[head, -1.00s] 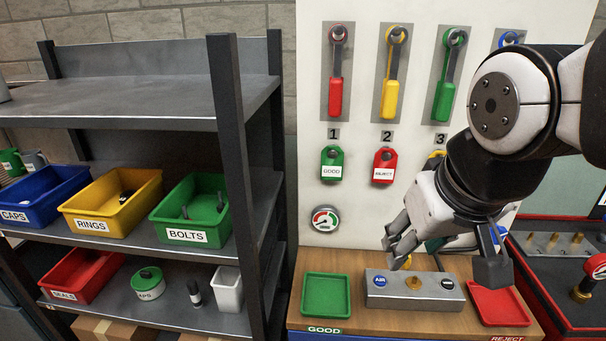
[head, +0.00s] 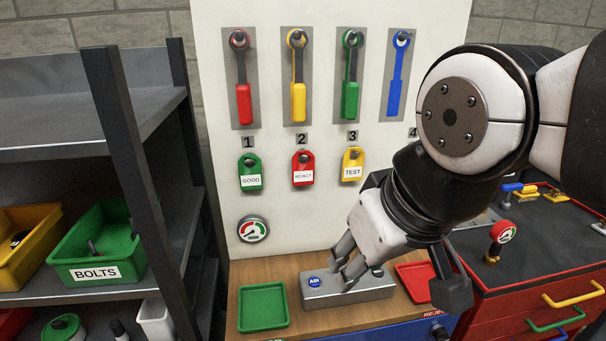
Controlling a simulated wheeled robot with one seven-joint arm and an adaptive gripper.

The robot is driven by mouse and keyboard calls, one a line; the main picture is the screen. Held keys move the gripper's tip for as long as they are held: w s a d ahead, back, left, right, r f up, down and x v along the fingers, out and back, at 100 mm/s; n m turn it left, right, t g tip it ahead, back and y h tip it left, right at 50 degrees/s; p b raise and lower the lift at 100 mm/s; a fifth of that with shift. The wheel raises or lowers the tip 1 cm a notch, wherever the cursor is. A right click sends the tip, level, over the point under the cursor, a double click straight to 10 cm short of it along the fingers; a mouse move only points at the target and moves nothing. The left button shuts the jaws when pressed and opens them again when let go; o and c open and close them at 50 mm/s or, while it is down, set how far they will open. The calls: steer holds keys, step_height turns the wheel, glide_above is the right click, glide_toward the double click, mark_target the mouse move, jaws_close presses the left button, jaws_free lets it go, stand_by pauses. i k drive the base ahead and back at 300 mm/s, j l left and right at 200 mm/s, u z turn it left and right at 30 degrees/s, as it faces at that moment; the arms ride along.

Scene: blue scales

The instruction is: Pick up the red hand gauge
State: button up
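A gauge with a round dial and a red rim (head: 503,232) stands upright on the dark top of the red tool cabinet at the right. A red-handled tool (head: 243,102) also hangs from a peg on the white board, above number 1. I cannot tell for certain which is the red hand gauge. My gripper (head: 402,284) is in front of the board's lower part, over the grey air block (head: 348,292). It is left of the dial gauge and below and right of the hanging red tool. Its fingers are spread apart, with nothing seen held.
A green tray (head: 263,306) and a red tray (head: 416,280) lie on the wooden bench. A shelf with bins (head: 97,255) stands at the left.

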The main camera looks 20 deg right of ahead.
mark_target(502, 231)
steer(key=l+z, duration=0.1)
steer(key=z, duration=0.35)
steer(key=l+z, duration=0.1)
steer(key=z, duration=0.85)
steer(key=i+l, duration=0.05)
